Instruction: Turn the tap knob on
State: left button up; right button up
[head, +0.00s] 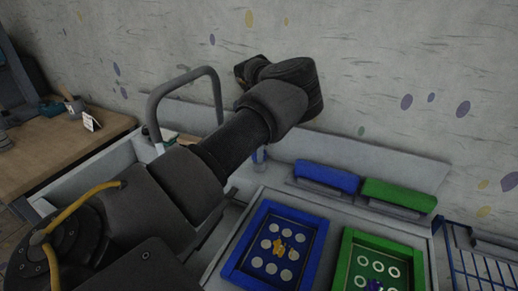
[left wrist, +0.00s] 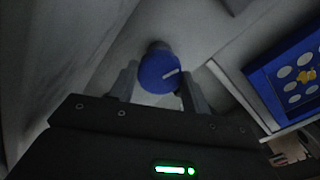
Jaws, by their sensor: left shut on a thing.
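The tap knob (left wrist: 157,73) is round and blue with a short white mark on its face. In the left wrist view it sits between the two fingers of my left gripper (left wrist: 158,86), which is shut on it. The grey arched tap (head: 185,82) stands over the sink (head: 78,184) to the left. My right gripper is not in view.
A blue printing frame (head: 236,262) and a green one (head: 346,262) lie to the right of the knob. Blue (head: 328,176) and green (head: 399,194) blocks sit behind them. A wall (head: 400,70) rises at the back. A wooden table (head: 50,143) stands at the left.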

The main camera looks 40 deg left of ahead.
pick_arm(q)
jog(key=shift+n, duration=0.8)
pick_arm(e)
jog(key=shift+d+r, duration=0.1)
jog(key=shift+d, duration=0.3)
pick_arm(q)
jog(key=o, duration=1)
jog(key=shift+c, duration=0.2)
jog(key=shift+r, duration=0.15)
notch_tip(320, 180, up, 10)
jog(key=shift+r+b, duration=0.25)
jog(key=shift+b, duration=0.1)
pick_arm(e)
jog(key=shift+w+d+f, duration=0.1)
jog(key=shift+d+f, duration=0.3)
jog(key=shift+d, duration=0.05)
